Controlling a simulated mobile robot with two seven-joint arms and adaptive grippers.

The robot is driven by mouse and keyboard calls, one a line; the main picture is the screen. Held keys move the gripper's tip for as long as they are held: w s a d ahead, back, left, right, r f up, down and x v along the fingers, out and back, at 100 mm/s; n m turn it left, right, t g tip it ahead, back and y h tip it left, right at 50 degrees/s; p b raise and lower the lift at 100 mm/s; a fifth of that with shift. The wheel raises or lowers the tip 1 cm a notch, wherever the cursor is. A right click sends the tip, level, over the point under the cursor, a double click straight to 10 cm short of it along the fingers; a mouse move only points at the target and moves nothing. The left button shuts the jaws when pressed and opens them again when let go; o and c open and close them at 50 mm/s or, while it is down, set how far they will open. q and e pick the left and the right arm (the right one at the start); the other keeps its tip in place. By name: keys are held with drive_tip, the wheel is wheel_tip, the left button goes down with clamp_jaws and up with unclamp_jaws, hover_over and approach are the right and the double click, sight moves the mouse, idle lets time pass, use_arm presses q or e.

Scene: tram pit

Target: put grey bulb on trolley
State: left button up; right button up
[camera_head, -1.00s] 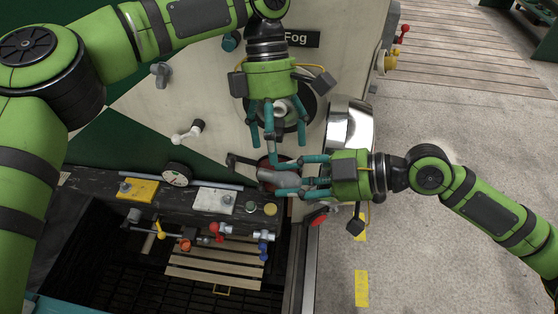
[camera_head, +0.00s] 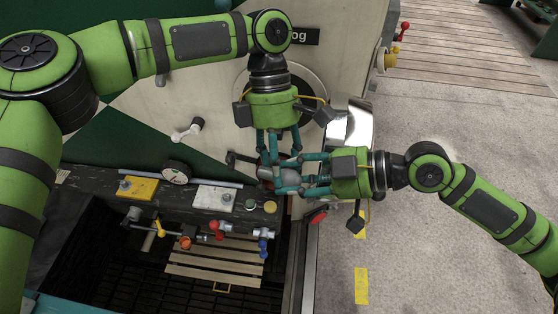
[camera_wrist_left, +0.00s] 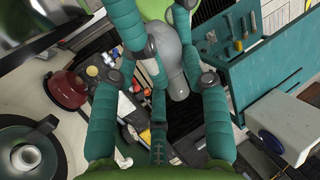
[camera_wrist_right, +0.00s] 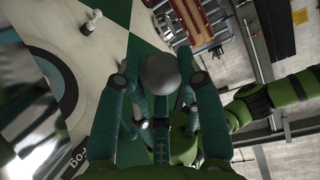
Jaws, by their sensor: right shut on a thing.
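The grey bulb (camera_head: 282,172) is largely hidden between the two hands in the head view. It shows as a grey rounded body in the left wrist view (camera_wrist_left: 176,72) and end-on in the right wrist view (camera_wrist_right: 160,73). My right gripper (camera_head: 292,182) is shut on the bulb and holds it in front of the pale panel. My left gripper (camera_head: 275,152) comes down from above, its teal fingers spread near the bulb; contact is unclear. A teal surface (camera_wrist_left: 263,82) with tools shows in the left wrist view; I cannot tell whether it is the trolley.
A dark shelf (camera_head: 95,187) with a gauge (camera_head: 176,173) and several coloured valves lies left of the hands, above a dark pit (camera_head: 120,275). A shiny metal lamp housing (camera_head: 352,125) stands close to the right gripper. Grey floor (camera_head: 450,130) is clear at right.

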use_arm(q)
drive_tip(key=shift+c, duration=0.2)
use_arm(e)
drive_tip(key=o, duration=1.1)
drive_tip(key=shift+r, duration=0.1)
use_arm(q)
drive_tip(key=shift+c, duration=0.6)
use_arm(e)
drive_tip(key=shift+o, duration=0.5)
